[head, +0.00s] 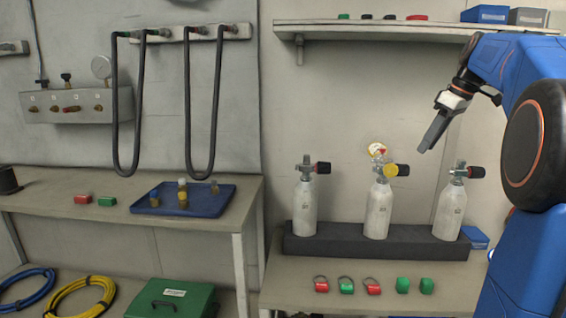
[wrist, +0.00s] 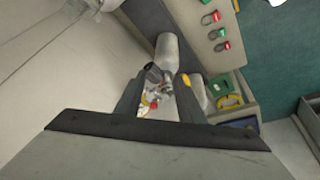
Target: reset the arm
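My gripper (head: 432,133) hangs in the air at the right of the head view, angled down and to the left, above the middle and right cylinders. In the wrist view its two dark fingers (wrist: 159,100) stand apart with nothing between them. Behind the gap the wrist view shows a grey cylinder (wrist: 167,50) and some valve parts. My blue arm reaches in from the right edge of the head view.
White cylinders (head: 304,208), (head: 378,211), (head: 449,212) stand upright in a dark rack (head: 330,245). Red and green tags (head: 346,285) lie in front. A shelf (head: 400,28) with boxes runs above. A blue tray (head: 225,203) sits on the left bench.

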